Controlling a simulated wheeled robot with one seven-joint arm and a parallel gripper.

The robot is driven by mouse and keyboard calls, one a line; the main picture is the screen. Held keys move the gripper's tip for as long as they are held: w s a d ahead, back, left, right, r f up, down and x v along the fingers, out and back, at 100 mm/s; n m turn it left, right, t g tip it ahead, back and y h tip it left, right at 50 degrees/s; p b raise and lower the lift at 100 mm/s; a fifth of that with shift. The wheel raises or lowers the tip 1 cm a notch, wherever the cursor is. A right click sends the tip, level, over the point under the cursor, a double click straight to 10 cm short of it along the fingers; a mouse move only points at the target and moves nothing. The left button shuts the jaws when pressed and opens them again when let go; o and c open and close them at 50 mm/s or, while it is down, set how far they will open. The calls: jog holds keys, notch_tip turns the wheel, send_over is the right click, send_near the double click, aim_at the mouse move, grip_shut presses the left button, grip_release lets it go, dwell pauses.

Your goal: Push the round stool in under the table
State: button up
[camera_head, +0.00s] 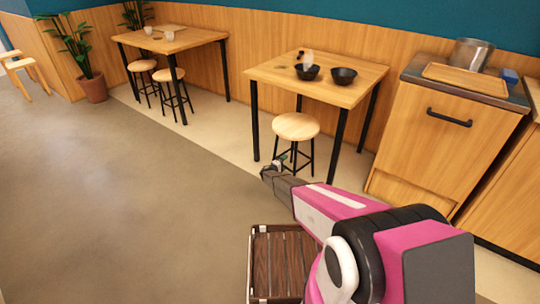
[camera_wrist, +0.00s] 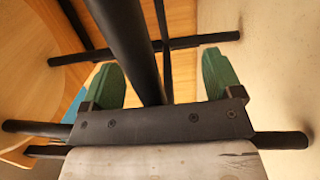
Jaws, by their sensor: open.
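The round stool (camera_head: 296,127) has a pale wooden seat and black legs. It stands upright between the two front legs of the near wooden table (camera_head: 335,91), at its front edge. How far the seat reaches under the tabletop is unclear. My gripper (camera_head: 272,168) is low, at the near left side of the stool's legs. In the wrist view my gripper (camera_wrist: 162,82) has its green fingers wide apart. A thick black leg (camera_wrist: 128,45) runs down between them, with black crossbars around. Contact is unclear. Part of a round wooden seat (camera_wrist: 25,60) shows at left.
Two black bowls (camera_head: 343,76) stand on the near table. A wooden cabinet (camera_head: 430,135) is close on the right. A second table (camera_head: 180,40) with stools is at back left. A brown slatted crate (camera_head: 282,262) is below my arm. The grey floor at left is clear.

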jog(key=shift+x, duration=3.15)
jog(key=v, duration=1.2)
jog(key=shift+s, duration=0.1)
jog(key=s+d+r+m+g, duration=0.1)
jog(key=s+d+r+g, duration=0.1)
jog(key=s+d+r, duration=0.1)
jog(key=s+d+r+m+g, duration=0.1)
jog(key=s+d+r+g, duration=0.1)
jog(key=s+d+r, duration=0.1)
jog(key=s+d+r+m+g, duration=0.1)
jog(key=s+d+r, duration=0.2)
jog(key=s+r, duration=0.2)
jog(key=shift+s+r+m+g, duration=0.2)
jog(key=shift+r+m+g, duration=0.2)
jog(key=shift+r, duration=0.6)
jog(key=s+d+r+m+g+y, duration=0.2)
jog(key=s+d+r+g+y, duration=0.15)
jog(key=s+r, duration=0.75)
jog(key=s+d+r+m+g+y, duration=0.3)
jog(key=s+r, duration=0.4)
jog(key=s, duration=0.8)
jog(key=s+a+r+y, duration=0.2)
jog(key=s+r+y, duration=0.1)
jog(key=s+r, duration=0.2)
jog(key=s+a+r+y, duration=0.3)
jog(key=s+r+y, duration=0.1)
jog(key=s, duration=0.4)
jog(key=shift+s+a+r, duration=0.2)
jog(key=shift+s+r, duration=0.15)
jog(key=shift+r, duration=0.35)
